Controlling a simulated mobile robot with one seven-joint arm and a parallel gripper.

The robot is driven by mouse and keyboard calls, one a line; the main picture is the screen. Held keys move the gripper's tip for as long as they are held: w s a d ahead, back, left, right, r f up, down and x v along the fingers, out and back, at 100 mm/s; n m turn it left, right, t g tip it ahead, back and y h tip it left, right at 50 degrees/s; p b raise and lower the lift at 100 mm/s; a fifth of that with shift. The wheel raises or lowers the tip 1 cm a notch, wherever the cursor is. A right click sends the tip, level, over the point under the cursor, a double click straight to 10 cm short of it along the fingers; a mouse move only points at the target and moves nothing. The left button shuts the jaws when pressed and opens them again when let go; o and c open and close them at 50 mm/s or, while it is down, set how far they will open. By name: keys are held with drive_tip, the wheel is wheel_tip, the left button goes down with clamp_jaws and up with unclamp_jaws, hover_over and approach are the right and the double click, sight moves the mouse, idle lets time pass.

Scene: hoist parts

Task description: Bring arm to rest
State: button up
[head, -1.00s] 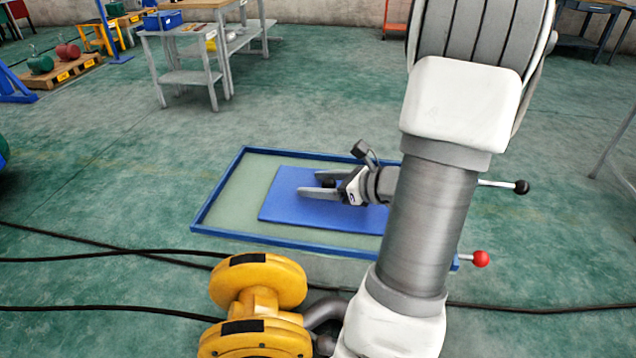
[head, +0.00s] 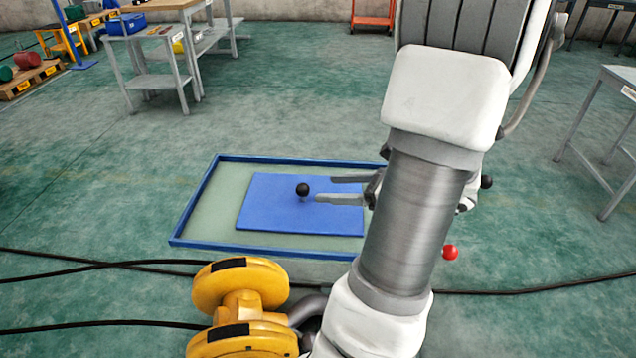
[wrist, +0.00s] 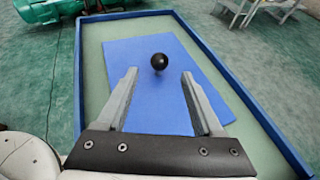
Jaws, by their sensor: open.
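My gripper (head: 340,189) is open and empty above the right part of the blue mat (head: 262,212). A black ball knob (head: 302,189) stands on the mat, just left of my fingertips and apart from them. In the wrist view my two fingers (wrist: 160,92) point over the mat (wrist: 150,105), and the black knob (wrist: 159,61) sits beyond the gap between the tips. My arm hides the right part of the tray in the head view.
The mat lies in a blue-rimmed tray (head: 215,243). A red ball knob (head: 450,252) and another black knob (head: 487,182) show right of my arm. Black cables (head: 90,265) cross the floor. Grey tables (head: 150,82) stand at the back left, another (head: 612,130) at the right.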

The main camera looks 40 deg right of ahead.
drive_tip(key=shift+s+d+r, duration=0.1)
drive_tip(key=shift+s+r, duration=0.05)
drive_tip(key=shift+s, duration=0.2)
idle(0.3)
